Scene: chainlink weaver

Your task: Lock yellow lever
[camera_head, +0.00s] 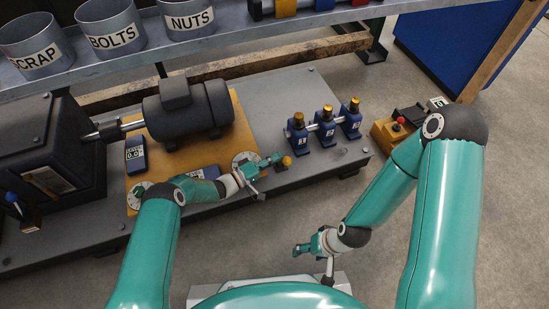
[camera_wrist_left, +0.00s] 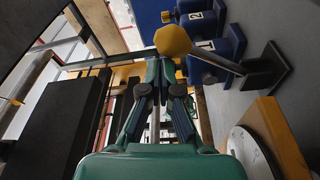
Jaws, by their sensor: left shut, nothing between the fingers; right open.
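The yellow lever (camera_head: 286,162) stands near the front edge of the grey bench plate, with a yellow knob on top. In the left wrist view the lever's yellow knob (camera_wrist_left: 173,40) sits on a grey rod that slants down to a dark base (camera_wrist_left: 267,68). My left gripper (camera_head: 275,160) is shut and empty, its tips close beside the knob. In the left wrist view the closed fingertips (camera_wrist_left: 158,66) are just below the knob; I cannot tell if they touch it. My right gripper (camera_head: 301,248) is open and empty, over the floor in front of the bench.
Several blue blocks with yellow caps (camera_head: 327,125) stand on a shaft behind the lever. A dark motor (camera_head: 187,108) is on the yellow plate to the left. A red button box (camera_head: 397,129) is at the right. Labelled bins (camera_head: 110,30) stand on the shelf.

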